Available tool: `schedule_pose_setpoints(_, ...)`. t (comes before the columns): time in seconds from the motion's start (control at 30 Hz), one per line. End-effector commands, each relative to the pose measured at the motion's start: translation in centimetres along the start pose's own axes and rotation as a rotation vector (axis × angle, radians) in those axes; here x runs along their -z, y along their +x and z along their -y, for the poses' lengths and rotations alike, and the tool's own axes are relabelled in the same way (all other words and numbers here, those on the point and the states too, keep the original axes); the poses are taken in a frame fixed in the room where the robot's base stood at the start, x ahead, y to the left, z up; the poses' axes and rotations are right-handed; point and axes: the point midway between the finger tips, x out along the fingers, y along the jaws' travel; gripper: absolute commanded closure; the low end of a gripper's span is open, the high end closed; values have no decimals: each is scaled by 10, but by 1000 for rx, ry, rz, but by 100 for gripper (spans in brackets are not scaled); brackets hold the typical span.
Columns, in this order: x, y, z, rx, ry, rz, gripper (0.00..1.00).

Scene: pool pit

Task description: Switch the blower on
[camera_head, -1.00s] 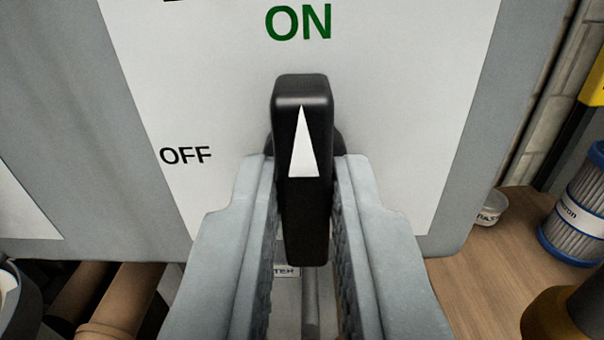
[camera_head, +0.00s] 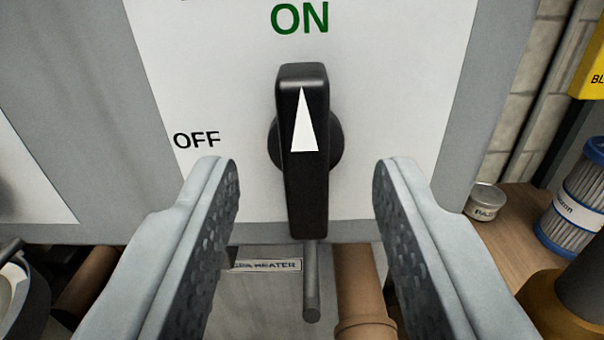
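The blower switch is a black rotary handle (camera_head: 306,185) with a white arrow on the panel (camera_head: 230,75). The handle stands upright and its arrow points up at the green ON label (camera_head: 300,18). The OFF label (camera_head: 196,139) is to the left of the handle. My gripper (camera_head: 302,170) is open, with one finger on each side of the handle and a clear gap on both sides. It holds nothing.
At right, a small tin (camera_head: 485,202) and a blue-ended filter cartridge (camera_head: 578,210) stand on a wooden surface (camera_head: 510,235).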

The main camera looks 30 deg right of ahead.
Motion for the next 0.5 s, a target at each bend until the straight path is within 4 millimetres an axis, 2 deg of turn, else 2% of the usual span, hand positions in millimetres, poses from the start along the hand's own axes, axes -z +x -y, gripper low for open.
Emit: schedule_pose_setpoints(0.5, 0, -56, 1, 3, 0, 0, 60)
